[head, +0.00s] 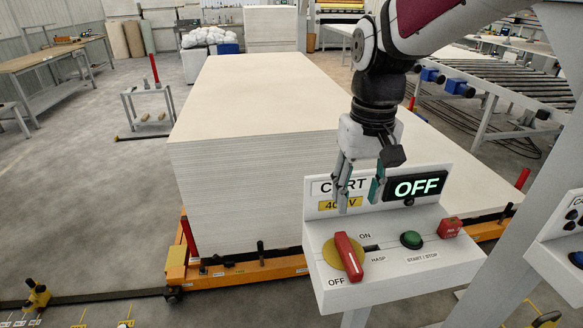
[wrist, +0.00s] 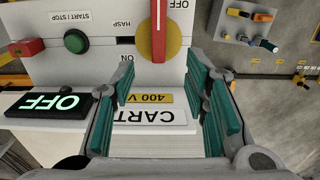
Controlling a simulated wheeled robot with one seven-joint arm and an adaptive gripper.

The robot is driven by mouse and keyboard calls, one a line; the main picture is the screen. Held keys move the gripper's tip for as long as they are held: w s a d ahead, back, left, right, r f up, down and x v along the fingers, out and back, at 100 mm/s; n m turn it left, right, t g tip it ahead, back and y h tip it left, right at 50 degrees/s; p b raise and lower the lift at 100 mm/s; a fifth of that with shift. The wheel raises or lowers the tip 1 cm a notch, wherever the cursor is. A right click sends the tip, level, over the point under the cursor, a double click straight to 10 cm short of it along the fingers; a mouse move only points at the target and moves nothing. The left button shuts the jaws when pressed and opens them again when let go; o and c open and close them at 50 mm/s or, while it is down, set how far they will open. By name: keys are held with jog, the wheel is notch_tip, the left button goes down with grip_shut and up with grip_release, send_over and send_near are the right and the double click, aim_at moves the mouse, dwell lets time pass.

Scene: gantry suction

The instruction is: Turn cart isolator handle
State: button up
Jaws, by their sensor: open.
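The cart isolator handle (head: 348,257) is a red bar on a round yellow plate, on the sloped top of a white control box (head: 392,272). Its lower end lies toward the OFF label and its upper end tilts a little left of the ON label. The handle also shows in the wrist view (wrist: 159,30), top centre. The display (head: 415,187) behind it reads OFF. My gripper (head: 360,200) points down over the back of the box, in front of the CART label, apart from the handle. In the wrist view its teal-padded fingers (wrist: 167,95) are spread and empty.
A green start/stop button (head: 411,240) and a red block (head: 451,228) sit right of the handle. The upright label panel stands behind. A large stack of pale boards (head: 250,190) on an orange cart (head: 240,270) is behind the box. A grey post rises at right.

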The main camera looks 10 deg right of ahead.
aim_at(347, 247)
jog(key=f, duration=1.4)
jog(key=shift+w+d+f, duration=0.15)
jog(key=shift+w+f, duration=0.2)
jog(key=shift+w, duration=0.05)
jog(key=shift+c, duration=0.6)
grip_shut()
